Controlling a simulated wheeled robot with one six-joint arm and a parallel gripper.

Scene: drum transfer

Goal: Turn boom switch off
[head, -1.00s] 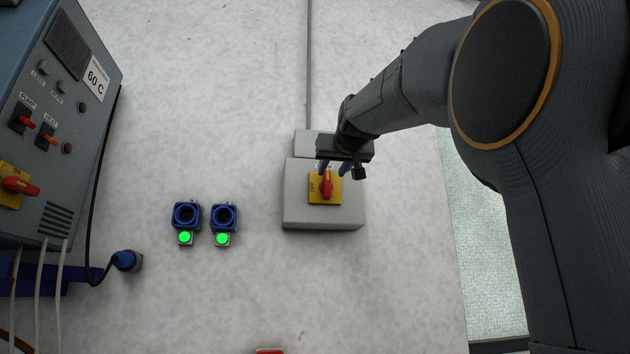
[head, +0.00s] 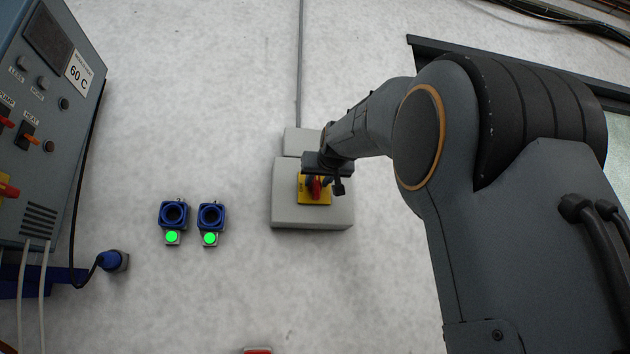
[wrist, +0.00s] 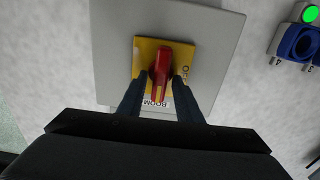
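The boom switch is a red rotary handle (head: 316,188) on a yellow plate (head: 304,199), fixed to a grey box (head: 312,219) on the wall. The handle stands upright in the head view, and the plate has OFF on its left side. In the wrist view the red handle (wrist: 160,70) points along the picture's height, with the BOOM label (wrist: 157,103) below it and OFF to its right. My gripper (wrist: 158,82) is open, with one finger on each side of the handle's lower part. Small gaps show between fingers and handle. My gripper (head: 318,180) partly covers the plate's top in the head view.
Two blue sockets (head: 173,214) (head: 211,216) with green lights are left of the box. A grey control cabinet (head: 50,110) with a 60 C label stands at far left, with a cable running to a blue plug (head: 113,261). Something red shows at the bottom edge (head: 257,351).

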